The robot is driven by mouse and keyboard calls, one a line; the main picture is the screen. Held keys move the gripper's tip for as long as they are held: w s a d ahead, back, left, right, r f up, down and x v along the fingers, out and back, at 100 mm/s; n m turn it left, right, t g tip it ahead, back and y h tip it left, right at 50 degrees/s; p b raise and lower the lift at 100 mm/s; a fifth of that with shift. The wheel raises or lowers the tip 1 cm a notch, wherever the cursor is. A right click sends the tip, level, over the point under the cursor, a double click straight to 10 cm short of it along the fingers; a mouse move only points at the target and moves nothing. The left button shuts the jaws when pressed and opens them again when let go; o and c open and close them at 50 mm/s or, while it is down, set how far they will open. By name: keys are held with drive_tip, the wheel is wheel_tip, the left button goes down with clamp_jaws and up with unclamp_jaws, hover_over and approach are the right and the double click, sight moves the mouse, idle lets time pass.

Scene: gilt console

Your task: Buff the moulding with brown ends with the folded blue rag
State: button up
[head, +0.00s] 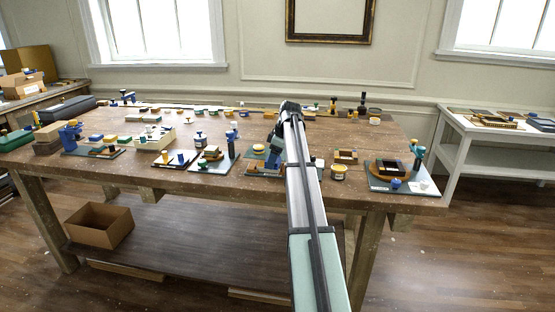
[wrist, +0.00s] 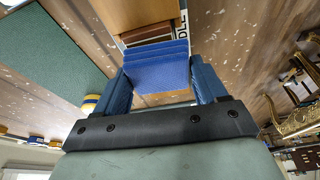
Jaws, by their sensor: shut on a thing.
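My gripper (wrist: 163,84) is shut on the folded blue rag (wrist: 160,70), which fills the space between its blue fingers in the wrist view. A brown wooden piece (wrist: 148,32) lies right beyond the rag, on a pale board with dark lettering. I cannot tell whether the rag touches it, or whether it is the moulding with brown ends. In the head view my gripper (head: 273,152) is low over the worktable, at a board with an orange-brown piece (head: 262,171). My arm hides part of this spot.
The wooden worktable (head: 140,178) holds several small boards with blocks, jars and blue fixtures. A green mat (wrist: 45,65) shows in the wrist view.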

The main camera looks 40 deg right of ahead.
sight(258, 164)
drive_tip(key=shift+w+a, duration=1.95)
drive_tip(key=shift+w, duration=0.05)
drive_tip(key=shift+s+d, duration=2.8)
drive_tip(key=shift+s, duration=0.05)
drive_tip(key=shift+w+a, duration=2.75)
drive_tip(key=shift+w, duration=0.1)
drive_tip(key=shift+w+a+r, duration=0.1)
drive_tip(key=shift+r, duration=0.05)
wheel_tip(258, 164, up, 7)
drive_tip(key=shift+r, duration=0.2)
